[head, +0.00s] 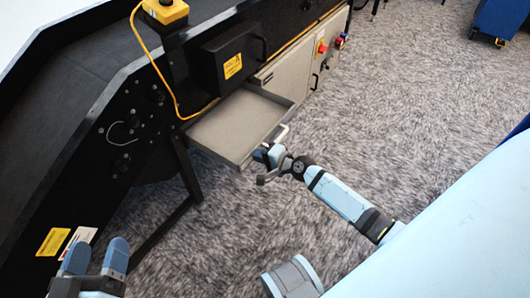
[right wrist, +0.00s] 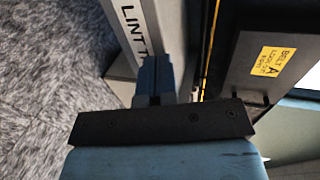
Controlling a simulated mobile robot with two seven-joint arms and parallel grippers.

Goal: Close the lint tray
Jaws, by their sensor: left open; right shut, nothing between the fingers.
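The lint tray (head: 213,131) is a grey open drawer that sticks out from the machine's side in the head view. My right gripper (head: 264,153) is shut and empty, at the tray's front near the handle. In the right wrist view the shut fingers (right wrist: 156,75) are close to the grey tray front (right wrist: 142,40) lettered "LINT T…"; I cannot tell whether they touch it. My left gripper (head: 96,256) is open and empty at the lower left, far from the tray.
A black box with a yellow label (head: 233,66) sits above the tray; the label also shows in the right wrist view (right wrist: 275,62). A yellow cable hangs beside the tray from a yellow button box (head: 166,11). A grey cabinet (head: 290,72) stands beyond.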

